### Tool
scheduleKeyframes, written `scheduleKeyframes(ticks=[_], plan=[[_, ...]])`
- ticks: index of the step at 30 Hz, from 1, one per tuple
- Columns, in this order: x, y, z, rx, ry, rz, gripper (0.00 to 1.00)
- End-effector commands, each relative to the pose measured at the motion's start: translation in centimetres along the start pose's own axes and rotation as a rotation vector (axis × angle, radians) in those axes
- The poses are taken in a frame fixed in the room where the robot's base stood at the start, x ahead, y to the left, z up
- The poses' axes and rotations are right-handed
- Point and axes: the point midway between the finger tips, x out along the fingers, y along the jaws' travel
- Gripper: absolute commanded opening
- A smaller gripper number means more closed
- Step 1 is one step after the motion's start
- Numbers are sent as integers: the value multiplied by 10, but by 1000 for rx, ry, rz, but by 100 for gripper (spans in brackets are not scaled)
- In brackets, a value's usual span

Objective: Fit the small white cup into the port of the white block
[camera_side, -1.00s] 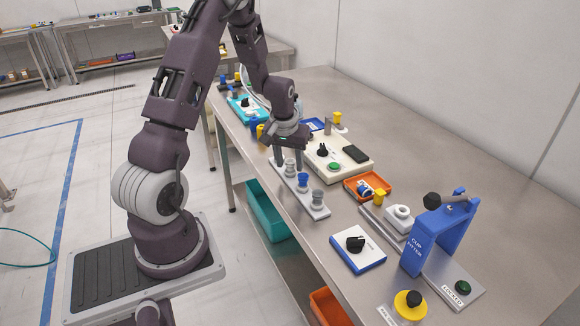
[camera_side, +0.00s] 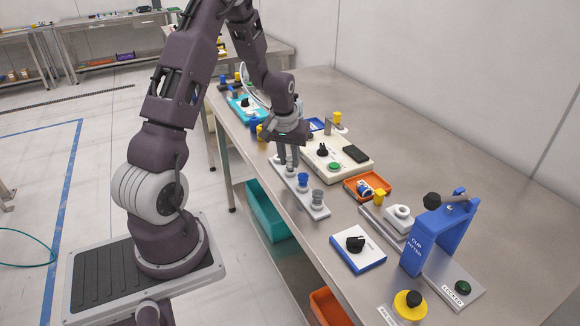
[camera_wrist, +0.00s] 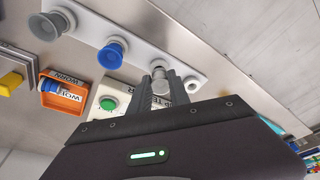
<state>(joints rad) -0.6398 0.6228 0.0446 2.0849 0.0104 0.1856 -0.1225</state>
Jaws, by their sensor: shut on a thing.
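My gripper (camera_side: 288,164) is at the cup rack (camera_side: 324,212) on the bench. Its fingers are closed on the small white cup (camera_wrist: 160,86), which shows between the fingertips in the wrist view. In the side view the fingers mostly hide this cup. It is at or just above the rack; I cannot tell if it touches. The white block (camera_side: 400,221) with a round port on top lies on a grey plate, farther right, beside the blue cup fitter stand (camera_side: 426,243).
A blue cup (camera_side: 303,180) and a grey cup (camera_side: 317,196) stand on the rack. An orange tray (camera_side: 381,180), a cream box (camera_side: 325,164) with a green button and a blue-edged white box (camera_side: 358,249) with a black knob are nearby. Bare bench lies behind.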

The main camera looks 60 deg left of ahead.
Motion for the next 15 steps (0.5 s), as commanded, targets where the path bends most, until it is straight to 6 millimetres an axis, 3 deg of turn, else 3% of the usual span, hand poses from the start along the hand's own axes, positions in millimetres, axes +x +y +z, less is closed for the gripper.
scheduleKeyframes(ticks=[15], plan=[[-27,0,-7,-1,1,0,0]])
